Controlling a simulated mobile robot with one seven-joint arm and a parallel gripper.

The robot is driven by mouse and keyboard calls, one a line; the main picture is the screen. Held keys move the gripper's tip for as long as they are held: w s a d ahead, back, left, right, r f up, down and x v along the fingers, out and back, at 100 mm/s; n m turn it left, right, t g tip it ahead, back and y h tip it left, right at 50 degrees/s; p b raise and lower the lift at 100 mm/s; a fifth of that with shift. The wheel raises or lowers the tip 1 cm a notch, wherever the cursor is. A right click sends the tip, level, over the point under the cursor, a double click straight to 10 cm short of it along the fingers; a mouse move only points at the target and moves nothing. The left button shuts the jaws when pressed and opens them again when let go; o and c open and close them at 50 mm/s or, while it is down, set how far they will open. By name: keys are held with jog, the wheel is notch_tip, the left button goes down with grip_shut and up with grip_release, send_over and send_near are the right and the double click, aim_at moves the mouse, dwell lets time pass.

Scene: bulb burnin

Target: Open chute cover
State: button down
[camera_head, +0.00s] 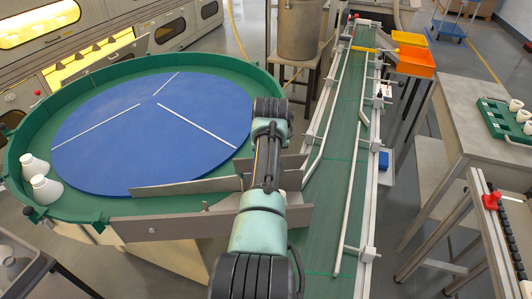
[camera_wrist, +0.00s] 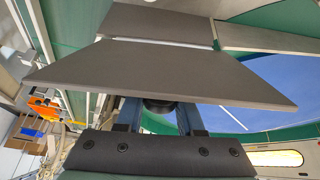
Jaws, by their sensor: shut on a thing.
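The chute cover (camera_wrist: 160,70) shows in the wrist view as a wide dark grey plate, tilted across the middle of the picture. My gripper (camera_wrist: 160,108) reaches up to its underside with two blue-grey fingers. The gripper is shut on the cover; the plate hides the fingertips and the exact grip. In the head view my own arm hides the gripper and most of the chute. Grey chute walls (camera_head: 180,188) run between the blue turntable (camera_head: 130,130) and the green conveyor (camera_head: 340,165). I cannot tell the cover apart from them there.
Two white bulbs (camera_head: 45,187) stand at the turntable's left edge inside its green rim (camera_head: 110,72). White guide rails (camera_head: 372,190) line the conveyor. Orange bins (camera_head: 415,60) stand at the back right. A bench (camera_head: 480,90) with a green tray (camera_head: 507,120) is at right.

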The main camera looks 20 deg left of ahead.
jog(key=c, duration=0.6)
grip_release()
jog(key=shift+o, duration=0.2)
jog(key=shift+s+d+r+p, duration=0.1)
jog(key=shift+s+r+p, duration=0.15)
jog(key=shift+r, duration=0.35)
jog(key=p+v, duration=0.1)
jog(key=v, duration=1)
jog(key=shift+s+r, duration=0.15)
jog(key=shift+r, duration=0.05)
jog(key=shift+f, duration=0.1)
